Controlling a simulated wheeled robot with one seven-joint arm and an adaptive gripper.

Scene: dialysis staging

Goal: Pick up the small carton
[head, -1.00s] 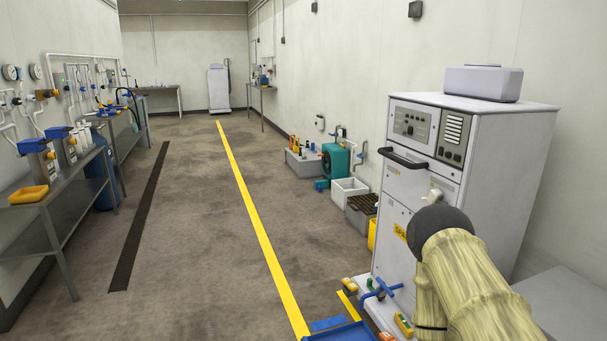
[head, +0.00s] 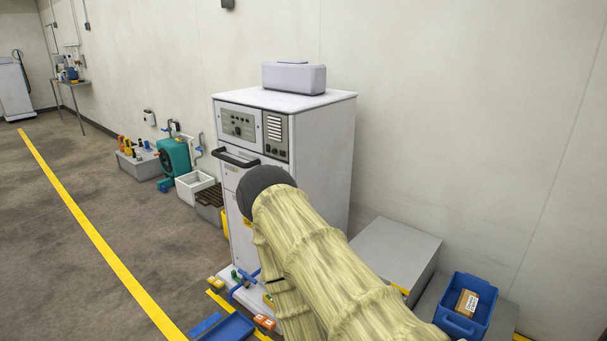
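A small brown carton (head: 467,302) with a white label lies inside a blue open bin (head: 487,290) at the lower right of the head view. The bin stands on a low grey surface by the wall. My arm, in a pale yellow sleeve with a dark rounded joint, reaches up across the middle of the view, left of the bin. My gripper is not seen in this view.
A grey low box (head: 395,250) stands between the white machine cabinet (head: 325,150) and the blue bin. A blue tray (head: 232,328) and small coloured items lie at the cabinet's foot. The floor left of the yellow line (head: 85,220) is clear.

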